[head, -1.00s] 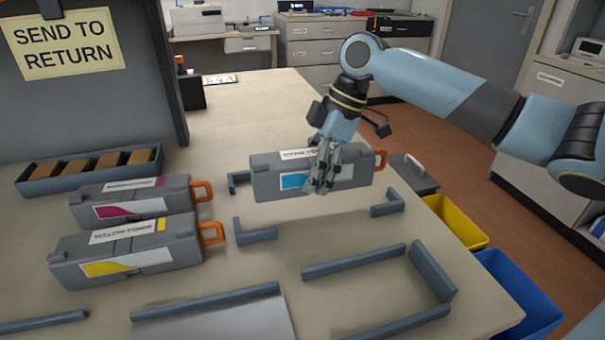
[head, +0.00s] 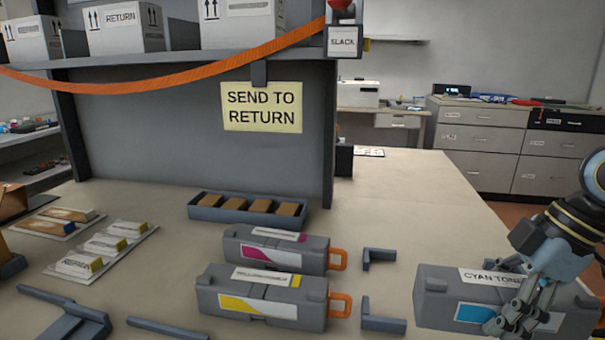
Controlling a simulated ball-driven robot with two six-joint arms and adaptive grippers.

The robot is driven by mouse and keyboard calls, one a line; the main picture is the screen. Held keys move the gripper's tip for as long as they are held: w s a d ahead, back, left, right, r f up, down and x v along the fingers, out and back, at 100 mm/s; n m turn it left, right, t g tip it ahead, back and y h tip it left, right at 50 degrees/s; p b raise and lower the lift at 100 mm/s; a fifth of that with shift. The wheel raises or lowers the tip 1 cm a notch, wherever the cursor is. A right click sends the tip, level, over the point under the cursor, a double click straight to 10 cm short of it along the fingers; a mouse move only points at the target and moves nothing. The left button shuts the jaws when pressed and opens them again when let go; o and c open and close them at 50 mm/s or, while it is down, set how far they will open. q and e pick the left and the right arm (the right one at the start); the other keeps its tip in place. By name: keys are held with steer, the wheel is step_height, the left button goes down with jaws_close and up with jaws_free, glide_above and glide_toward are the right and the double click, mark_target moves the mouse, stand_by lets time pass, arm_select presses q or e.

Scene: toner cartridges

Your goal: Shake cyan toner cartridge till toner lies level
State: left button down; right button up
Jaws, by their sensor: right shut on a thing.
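The cyan toner cartridge (head: 437,296) is at the lower right of the head view, a grey box with a white label and a cyan patch. My right gripper (head: 515,322) is shut on it, its fingers across the front face. The cartridge's right end lies partly behind the gripper, and I cannot tell whether its underside touches the table. The toner inside cannot be seen. My left gripper is out of view.
Magenta (head: 272,247) and yellow (head: 262,298) cartridges with orange handles lie left of the cyan one. Grey corner brackets (head: 380,257) stand between. A blue-grey tray (head: 247,218) of brown blocks sits behind. A shelf (head: 190,60) carries white boxes. The table's back right (head: 410,190) is clear.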

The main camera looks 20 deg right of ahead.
mark_target(504, 286)
step_height(504, 286, up, 10)
steer(key=p, duration=0.8)
steer(key=shift+f, duration=0.2)
steer(key=shift+f, duration=0.1)
